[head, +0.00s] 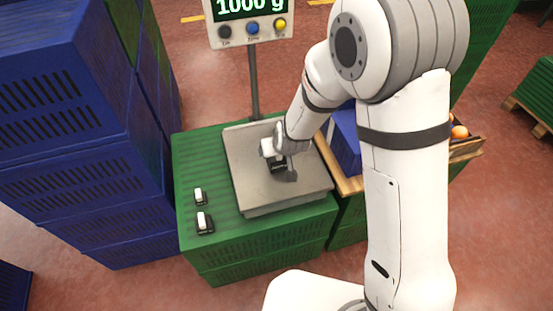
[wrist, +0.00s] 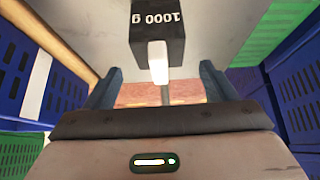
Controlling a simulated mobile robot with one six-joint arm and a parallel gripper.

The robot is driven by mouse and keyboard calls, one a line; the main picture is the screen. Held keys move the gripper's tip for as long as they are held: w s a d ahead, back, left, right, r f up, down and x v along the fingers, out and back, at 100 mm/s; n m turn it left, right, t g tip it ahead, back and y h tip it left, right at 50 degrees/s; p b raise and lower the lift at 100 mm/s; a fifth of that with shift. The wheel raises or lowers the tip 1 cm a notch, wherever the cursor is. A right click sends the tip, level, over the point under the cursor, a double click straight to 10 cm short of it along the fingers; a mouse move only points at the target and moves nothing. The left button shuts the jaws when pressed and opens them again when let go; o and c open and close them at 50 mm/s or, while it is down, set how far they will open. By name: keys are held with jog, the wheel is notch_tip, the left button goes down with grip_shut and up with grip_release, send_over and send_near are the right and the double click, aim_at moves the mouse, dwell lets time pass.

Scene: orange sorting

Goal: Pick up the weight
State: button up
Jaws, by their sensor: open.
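The weight is a dark block with a white handle and a "1000 g" label. In the head view the weight (head: 277,167) stands on the scale's metal plate (head: 255,185), partly hidden by my gripper (head: 283,158). In the wrist view the weight (wrist: 158,40) is straight ahead, its label upside down. Its white handle points toward the space between the fingertips of my gripper (wrist: 159,82). The jaws are open, one finger on each side of the handle with a gap to both.
Two smaller weights (head: 204,222) (head: 200,196) stand on the green crate (head: 260,245) left of the scale. The scale display (head: 245,8) reads 1000 g on a post behind. Blue crates (head: 75,150) are stacked at left. A wooden-edged box with oranges (head: 459,132) is at right.

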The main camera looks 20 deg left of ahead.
jog(key=x, duration=0.4)
jog(key=shift+b, duration=0.35)
jog(key=shift+c, duration=0.5)
